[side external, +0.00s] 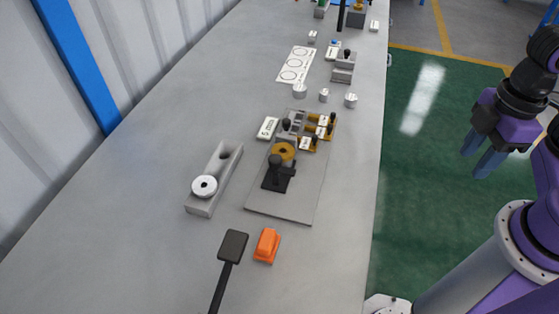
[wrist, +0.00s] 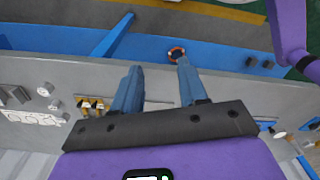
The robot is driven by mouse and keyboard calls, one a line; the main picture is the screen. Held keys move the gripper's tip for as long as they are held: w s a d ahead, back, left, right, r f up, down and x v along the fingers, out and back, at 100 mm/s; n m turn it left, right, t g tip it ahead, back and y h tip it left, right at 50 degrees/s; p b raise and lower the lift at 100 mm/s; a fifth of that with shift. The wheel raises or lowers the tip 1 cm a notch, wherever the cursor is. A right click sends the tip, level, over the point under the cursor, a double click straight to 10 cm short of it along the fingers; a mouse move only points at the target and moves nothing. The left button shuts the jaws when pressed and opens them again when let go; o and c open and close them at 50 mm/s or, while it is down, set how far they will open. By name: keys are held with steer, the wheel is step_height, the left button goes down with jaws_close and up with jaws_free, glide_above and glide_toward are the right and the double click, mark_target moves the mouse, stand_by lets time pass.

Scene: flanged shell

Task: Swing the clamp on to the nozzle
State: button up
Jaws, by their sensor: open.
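A flat grey plate (side external: 263,207) lies on the bench. On it stands a black clamp (side external: 278,174) with a dark knob and base. A brass-coloured round piece with a dark centre, which may be the nozzle (side external: 284,150), sits just behind the clamp. I cannot tell at this size whether the clamp touches it. My gripper (side external: 480,160) is off the bench's right side, above the green floor, far from the clamp. In the wrist view its two blue fingers (wrist: 158,75) are apart with nothing between them.
Small brass toggle clamps (side external: 321,130) stand at the plate's far end. A grey block with a white ring (side external: 204,187) is to the left. An orange piece (side external: 267,245) and a black-headed tool (side external: 233,247) are nearer. The bench's left front is clear.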

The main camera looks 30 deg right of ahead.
steer(key=shift+o, duration=0.9)
step_height(320, 180, up, 6)
steer(key=m, duration=2.6)
glide_above(274, 159)
step_height(274, 159, down, 17)
steer(key=shift+f, duration=0.1)
jaws_close()
